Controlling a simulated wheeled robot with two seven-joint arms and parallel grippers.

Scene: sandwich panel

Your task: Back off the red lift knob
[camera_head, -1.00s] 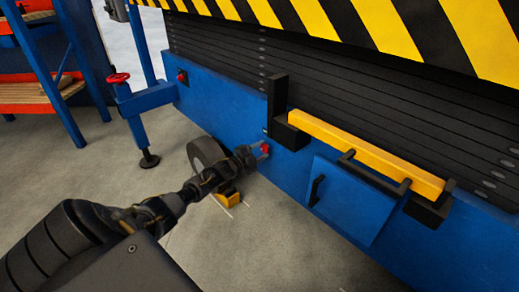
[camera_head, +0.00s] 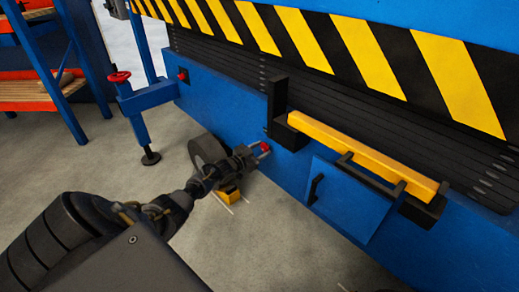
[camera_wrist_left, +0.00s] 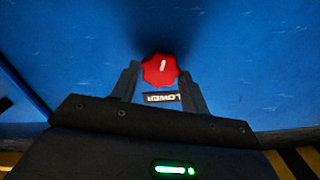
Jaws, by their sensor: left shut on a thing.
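My left gripper (camera_head: 263,151) is at the front of the blue machine base. Its jaws are shut on a red knob (camera_head: 265,146), with one finger on each side. In the left wrist view the knob (camera_wrist_left: 160,68) is lobed and sits between the fingertips. A white mark on it points up and slightly right. A label (camera_wrist_left: 162,97) by the knob, upside down in this view, appears to read LOWER. Another red knob (camera_head: 182,76) is on the base further left, with no gripper near it. My right gripper is not in view.
A yellow-and-black striped beam (camera_head: 290,35) hangs over the dark slatted bed. A yellow bar (camera_head: 350,150) lies on black brackets at the front. A blue door (camera_head: 340,205) with a black handle is right of my gripper. A dark wheel (camera_head: 206,150) stands behind my wrist.

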